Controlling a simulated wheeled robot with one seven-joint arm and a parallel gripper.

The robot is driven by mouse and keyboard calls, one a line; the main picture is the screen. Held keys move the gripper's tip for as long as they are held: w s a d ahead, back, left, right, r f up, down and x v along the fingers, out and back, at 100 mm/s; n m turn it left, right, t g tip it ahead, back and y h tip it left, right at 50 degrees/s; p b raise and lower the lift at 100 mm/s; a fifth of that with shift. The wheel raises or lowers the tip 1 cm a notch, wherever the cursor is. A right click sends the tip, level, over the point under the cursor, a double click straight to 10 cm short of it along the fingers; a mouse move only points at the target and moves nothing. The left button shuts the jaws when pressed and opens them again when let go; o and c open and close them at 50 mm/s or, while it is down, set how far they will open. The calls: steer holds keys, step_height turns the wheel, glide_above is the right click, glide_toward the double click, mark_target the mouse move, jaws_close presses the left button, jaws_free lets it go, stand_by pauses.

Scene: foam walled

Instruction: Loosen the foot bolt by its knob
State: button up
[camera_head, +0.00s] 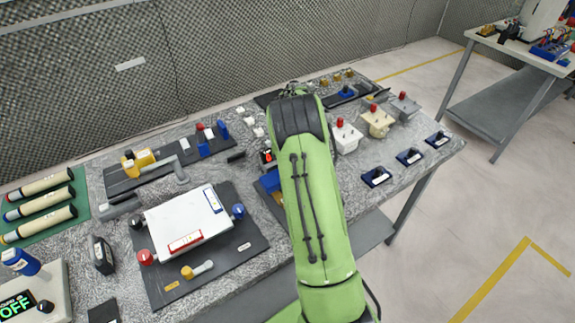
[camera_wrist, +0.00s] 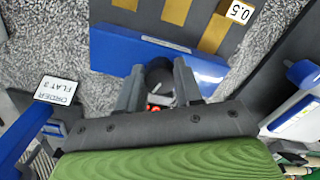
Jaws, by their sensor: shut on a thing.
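A round black knob (camera_wrist: 160,77) with a small pale mark stands at the edge of a blue block (camera_wrist: 105,50) in the wrist view. My gripper (camera_wrist: 159,68) has one grey finger on each side of this knob and is shut on it. The bolt under the knob is hidden. In the head view my green arm covers the gripper and the knob. Part of a blue piece (camera_head: 269,182) shows just left of the arm there. I cannot tell from a label whether the held knob is the foot bolt's.
A white box (camera_head: 186,222) on a dark board, with red, blue, black and yellow knobs around it, lies left of my arm.

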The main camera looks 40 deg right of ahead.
steer(key=shift+w+r+n, duration=0.1)
steer(key=shift+n, duration=0.3)
steer(key=o, duration=1)
steer(key=shift+o, duration=0.2)
step_height(320, 180, up, 16)
steer(key=p, duration=0.2)
steer(key=shift+p, duration=0.4)
steer(key=shift+f, duration=0.2)
